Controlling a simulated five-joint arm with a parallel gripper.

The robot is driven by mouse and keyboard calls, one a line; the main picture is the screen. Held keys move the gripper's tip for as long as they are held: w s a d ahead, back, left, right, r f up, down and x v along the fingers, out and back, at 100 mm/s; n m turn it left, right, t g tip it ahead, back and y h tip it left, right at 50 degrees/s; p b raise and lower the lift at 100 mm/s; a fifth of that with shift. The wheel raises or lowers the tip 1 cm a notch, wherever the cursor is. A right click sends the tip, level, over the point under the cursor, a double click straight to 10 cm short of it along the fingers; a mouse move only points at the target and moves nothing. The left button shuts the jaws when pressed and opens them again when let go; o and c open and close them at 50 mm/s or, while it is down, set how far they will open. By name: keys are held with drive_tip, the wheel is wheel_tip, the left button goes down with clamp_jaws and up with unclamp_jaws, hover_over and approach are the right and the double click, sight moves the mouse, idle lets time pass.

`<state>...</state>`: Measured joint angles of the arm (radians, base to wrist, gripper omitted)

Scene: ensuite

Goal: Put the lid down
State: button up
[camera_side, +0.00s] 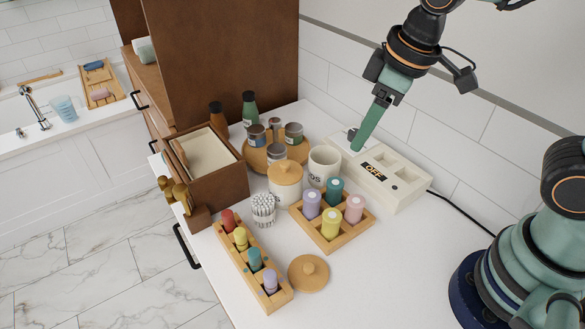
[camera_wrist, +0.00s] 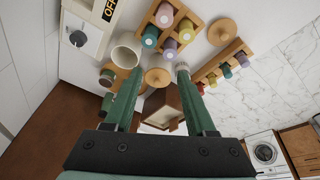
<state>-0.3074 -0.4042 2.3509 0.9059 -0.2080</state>
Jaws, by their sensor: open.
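A round wooden lid (camera_side: 308,273) with a small knob lies flat on the white counter, knob up, near the front. It also shows in the wrist view (camera_wrist: 221,32). A cream jar (camera_side: 285,190) stands farther back with a wooden top (camera_side: 285,172) on it; that top shows between my fingers in the wrist view (camera_wrist: 158,77). My gripper (camera_side: 356,144) is open and empty, in front of the white switch box in the side view, well away from the loose lid. Its two green fingers are apart in the wrist view (camera_wrist: 160,75).
A white box marked OFF (camera_side: 390,188) stands by the wall. A cream mug (camera_side: 324,163), a tray of coloured bottles (camera_side: 325,243), a narrow bottle rack (camera_side: 238,265), a cotton-swab cup (camera_side: 263,212) and a brown box (camera_side: 230,182) crowd the counter. The front right counter is clear.

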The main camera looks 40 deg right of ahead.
drive_tip(key=s+d+r+m+t+h, duration=0.1)
drive_tip(key=d+r+m+t, duration=0.1)
drive_tip(key=d+m, duration=0.3)
drive_tip(key=d+r, duration=0.1)
drive_tip(key=d, duration=0.3)
drive_tip(key=shift+d+r+m, duration=0.2)
drive_tip(key=shift+d+m, duration=0.05)
drive_tip(key=shift+m, duration=0.15)
